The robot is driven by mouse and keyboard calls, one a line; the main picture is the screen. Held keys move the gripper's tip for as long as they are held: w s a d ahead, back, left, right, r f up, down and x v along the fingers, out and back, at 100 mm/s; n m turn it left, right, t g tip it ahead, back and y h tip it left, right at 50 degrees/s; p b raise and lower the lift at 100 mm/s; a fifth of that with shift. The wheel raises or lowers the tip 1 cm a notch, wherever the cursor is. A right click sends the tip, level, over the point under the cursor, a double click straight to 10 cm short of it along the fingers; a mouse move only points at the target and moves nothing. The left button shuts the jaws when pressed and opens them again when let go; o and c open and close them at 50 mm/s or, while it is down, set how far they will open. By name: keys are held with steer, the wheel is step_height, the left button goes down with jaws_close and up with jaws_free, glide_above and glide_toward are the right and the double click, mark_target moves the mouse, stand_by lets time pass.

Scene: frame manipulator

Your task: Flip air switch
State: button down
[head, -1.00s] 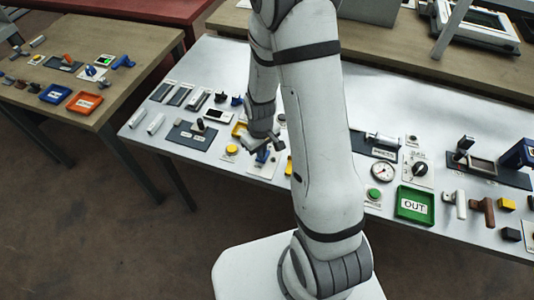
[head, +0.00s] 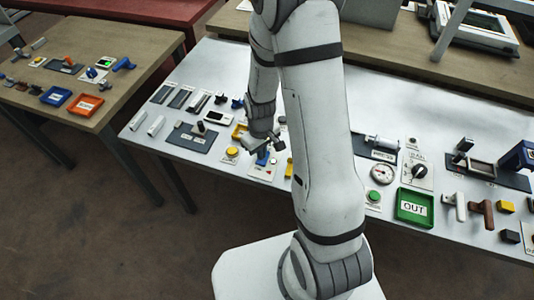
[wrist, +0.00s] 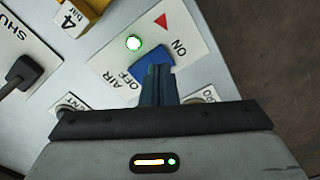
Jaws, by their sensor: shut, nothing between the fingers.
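The air switch plate (wrist: 186,52) is pale, with AIR, OFF and ON lettering and a red triangle near ON. Its blue lever (wrist: 148,66) lies between OFF and ON in the wrist view. A round lamp (wrist: 133,42) on the plate glows white with a green rim. My gripper (wrist: 158,75) is shut and empty. Its fingertips overlap the lower edge of the lever in the wrist view; I cannot tell whether they touch. In the head view my gripper (head: 276,143) is just above the blue lever (head: 262,158), with the plate (head: 262,171) partly visible.
A yellow part (wrist: 82,15) beside a "4 bar" label and a black knob (wrist: 22,72) are nearby in the wrist view. A yellow button (head: 232,152) stands left of the switch. The green OUT tray (head: 415,207) is farther right. The table's front edge is close.

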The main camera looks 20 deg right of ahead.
step_height(320, 180, up, 5)
steer(key=p, duration=0.3)
stand_by(0.5)
steer(key=s+r+m+t, duration=0.1)
steer(key=s+r, duration=0.1)
steer(key=r, duration=0.6)
steer(key=s+r+m+t, duration=0.1)
steer(key=s+r, duration=0.2)
steer(key=r, duration=0.5)
steer(key=s+d+r+m+t, duration=0.1)
steer(key=s+r+m, duration=0.1)
steer(key=s+r, duration=0.7)
steer(key=shift+s+d+m+b, duration=0.15)
steer(key=shift+s+m+b, duration=0.1)
steer(key=shift+m+b, duration=0.2)
